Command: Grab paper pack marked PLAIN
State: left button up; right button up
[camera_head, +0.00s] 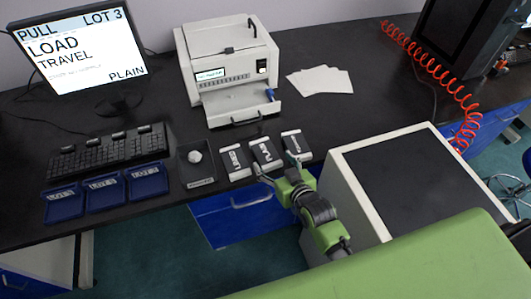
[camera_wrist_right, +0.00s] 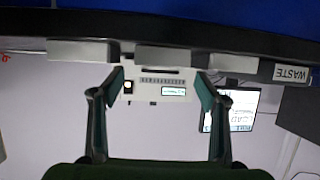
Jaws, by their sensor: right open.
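Three small white packs with dark labels stand in a row near the desk's front edge: a left pack (camera_head: 235,163), a middle pack (camera_head: 266,156) and a right pack (camera_head: 297,146). Their print is too small to read, so I cannot tell which is PLAIN. My right gripper (camera_head: 275,169) is open and empty at the desk edge, just in front of the middle pack. In the right wrist view, upside down, the gripper (camera_wrist_right: 160,84) has its fingers spread, with the middle pack (camera_wrist_right: 168,58) lying between them in the picture. My left gripper is out of view.
A black waste tray (camera_head: 213,178) holding a white lump is left of the packs. Blue lot trays (camera_head: 105,192) and a keyboard (camera_head: 108,152) lie farther left. A white machine (camera_head: 228,65) stands behind. The monitor (camera_head: 83,55) reads PULL LOT 3, LOAD TRAVEL, PLAIN.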

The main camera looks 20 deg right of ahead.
aim_at(267, 155)
jog(key=shift+p+x, duration=0.5)
jog(key=shift+x, duration=2.3)
jog(key=c, duration=1.3)
